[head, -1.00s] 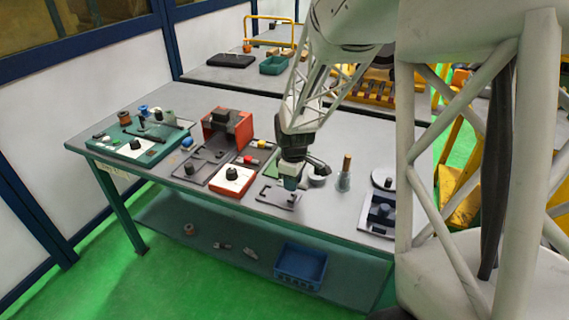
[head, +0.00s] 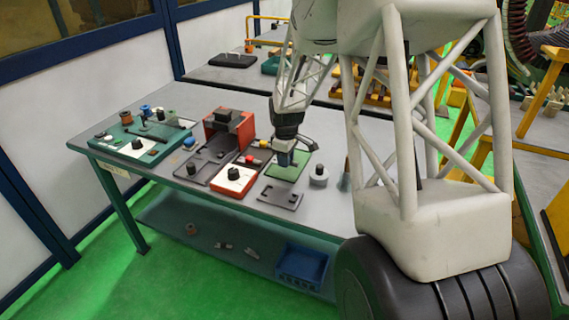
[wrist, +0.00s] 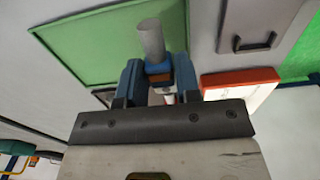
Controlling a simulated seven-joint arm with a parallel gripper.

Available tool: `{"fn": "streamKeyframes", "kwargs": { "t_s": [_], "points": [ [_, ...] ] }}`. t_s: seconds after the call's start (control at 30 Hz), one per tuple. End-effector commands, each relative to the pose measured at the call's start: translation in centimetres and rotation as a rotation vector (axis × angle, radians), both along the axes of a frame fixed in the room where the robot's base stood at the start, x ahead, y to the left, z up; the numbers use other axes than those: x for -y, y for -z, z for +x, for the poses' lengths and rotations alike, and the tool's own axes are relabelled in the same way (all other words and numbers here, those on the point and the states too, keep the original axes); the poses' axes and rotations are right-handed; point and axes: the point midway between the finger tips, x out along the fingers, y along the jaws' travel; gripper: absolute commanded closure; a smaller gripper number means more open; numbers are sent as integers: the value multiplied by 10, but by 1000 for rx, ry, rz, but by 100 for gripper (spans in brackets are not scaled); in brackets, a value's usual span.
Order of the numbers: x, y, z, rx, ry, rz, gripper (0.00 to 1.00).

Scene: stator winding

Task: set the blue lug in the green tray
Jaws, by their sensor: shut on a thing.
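My gripper (head: 284,160) is over the green tray (head: 295,172) in the head view, with its fingers covering part of it. In the wrist view my gripper (wrist: 157,82) has its two blue fingers closed on the blue lug (wrist: 158,68). The lug has a grey cylindrical end pointing away from the jaws, and its lower part is hidden between the fingers. I cannot tell the height of the lug above the tray.
A grey slotted plate (head: 281,197) lies in front of the tray. A red box with a white top and black knob (head: 234,178) is to its left. A grey round piece (head: 318,178) stands to its right. An orange machine (head: 230,128) stands behind left.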

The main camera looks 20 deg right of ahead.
Motion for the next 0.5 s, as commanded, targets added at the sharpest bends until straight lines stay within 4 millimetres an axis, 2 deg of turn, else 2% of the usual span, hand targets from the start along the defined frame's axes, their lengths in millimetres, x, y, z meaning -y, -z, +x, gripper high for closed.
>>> {"fn": "streamKeyframes", "kwargs": {
  "t_s": [0.2, 0.5],
  "points": [
    [4, 2, 19, 0, 0, 0, 93],
    [4, 2, 22, 0, 0, 0, 93]
  ]
}}
